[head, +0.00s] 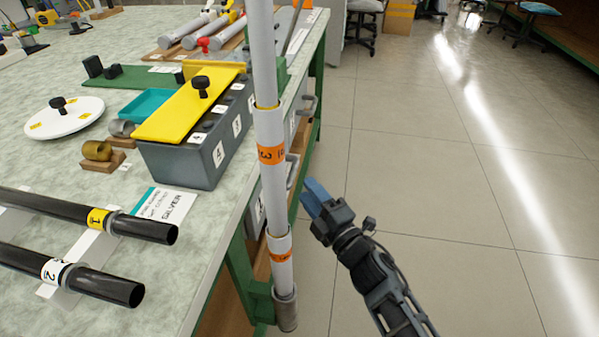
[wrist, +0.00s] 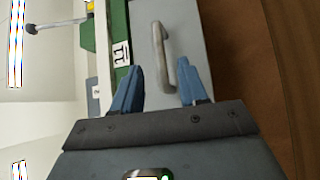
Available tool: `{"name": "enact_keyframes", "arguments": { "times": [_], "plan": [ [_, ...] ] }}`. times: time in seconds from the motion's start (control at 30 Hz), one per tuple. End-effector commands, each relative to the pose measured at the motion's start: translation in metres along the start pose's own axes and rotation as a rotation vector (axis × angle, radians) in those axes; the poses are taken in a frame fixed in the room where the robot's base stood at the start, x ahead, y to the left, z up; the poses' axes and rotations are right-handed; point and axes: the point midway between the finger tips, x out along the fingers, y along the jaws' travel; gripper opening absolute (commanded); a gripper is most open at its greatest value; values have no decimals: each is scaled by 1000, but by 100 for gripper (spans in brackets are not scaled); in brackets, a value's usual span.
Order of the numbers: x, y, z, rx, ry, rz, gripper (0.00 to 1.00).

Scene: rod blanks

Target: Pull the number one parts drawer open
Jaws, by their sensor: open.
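Grey drawer fronts with bar handles sit under the bench top's right edge in the head view, a nearer handle (head: 293,172) and a farther handle (head: 308,105). My gripper (head: 316,197) is just right of the nearer handle, its blue fingers towards the bench. In the wrist view, one grey drawer front (wrist: 197,25) with a metal handle (wrist: 157,45) faces me. A label on the green rail (wrist: 117,20) beside it seems to read "11", turned sideways. My gripper (wrist: 161,78) is open, with the handle between its fingers in the picture. I cannot tell whether they touch. The drawer looks shut.
A white upright post (head: 266,120) with orange labels stands at the bench corner, left of my gripper. The bench (head: 40,150) holds black rods (head: 85,215), a grey bin (head: 195,160) and a yellow lid (head: 185,112). Open floor (head: 450,220) lies to the right.

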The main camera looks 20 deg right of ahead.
Motion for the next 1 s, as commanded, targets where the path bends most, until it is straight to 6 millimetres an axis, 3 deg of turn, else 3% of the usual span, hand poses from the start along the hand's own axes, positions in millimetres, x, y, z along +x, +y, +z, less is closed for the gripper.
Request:
{"name": "enact_keyframes", "arguments": {
  "times": [0.5, 0.9, 1.0],
  "plan": [
    [67, 0, -1, 2, 1, 1, 43],
    [75, 1, 0, 3, 0, 0, 43],
    [75, 1, 0, 3, 0, 0, 33]
  ]
}}
